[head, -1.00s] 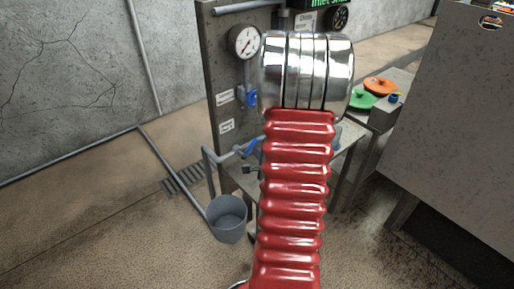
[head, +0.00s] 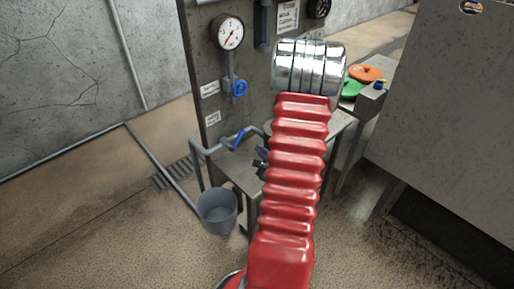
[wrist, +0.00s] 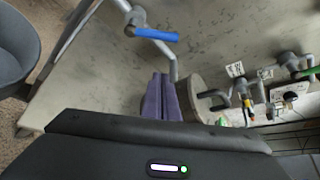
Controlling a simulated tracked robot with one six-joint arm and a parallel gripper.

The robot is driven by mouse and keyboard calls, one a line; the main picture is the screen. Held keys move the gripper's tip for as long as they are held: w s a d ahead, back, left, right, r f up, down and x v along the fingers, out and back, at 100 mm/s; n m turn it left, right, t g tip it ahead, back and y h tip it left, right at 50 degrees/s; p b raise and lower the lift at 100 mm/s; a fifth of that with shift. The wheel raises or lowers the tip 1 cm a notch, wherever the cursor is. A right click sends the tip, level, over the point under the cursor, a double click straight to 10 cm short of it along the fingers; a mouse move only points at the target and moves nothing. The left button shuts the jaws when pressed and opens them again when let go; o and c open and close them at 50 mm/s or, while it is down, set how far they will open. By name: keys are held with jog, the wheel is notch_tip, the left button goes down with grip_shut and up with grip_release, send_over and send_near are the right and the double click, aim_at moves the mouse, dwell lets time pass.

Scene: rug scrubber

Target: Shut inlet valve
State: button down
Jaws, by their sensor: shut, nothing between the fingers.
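I cannot read which valve is the inlet. My gripper's purple fingers (wrist: 162,97) are shut and empty, apart in the picture from the blue lever, which is above them. In the head view, my red arm hides most of the gripper; a dark part of it (head: 261,164) shows beside the arm.
A pressure gauge (head: 228,33) is on the panel. A grey bucket (head: 217,212) stands on the floor under the pipe's end. A metal table (head: 237,166) stands by the panel. A large grey cabinet (head: 440,110) blocks the right.

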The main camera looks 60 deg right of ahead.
aim_at(238, 140)
jog(key=x, duration=0.8)
jog(key=shift+w+d+f, duration=0.1)
jog(key=shift+w+f, duration=0.05)
jog(key=shift+w, duration=0.3)
jog(key=shift+w+a+r, duration=0.25)
jog(key=shift+a+r, duration=0.35)
jog(key=shift+r, duration=0.1)
jog(key=shift+w+a+r, duration=0.25)
jog(key=shift+a+r, duration=0.35)
jog(key=shift+r, duration=0.1)
jog(key=shift+s+d, duration=0.1)
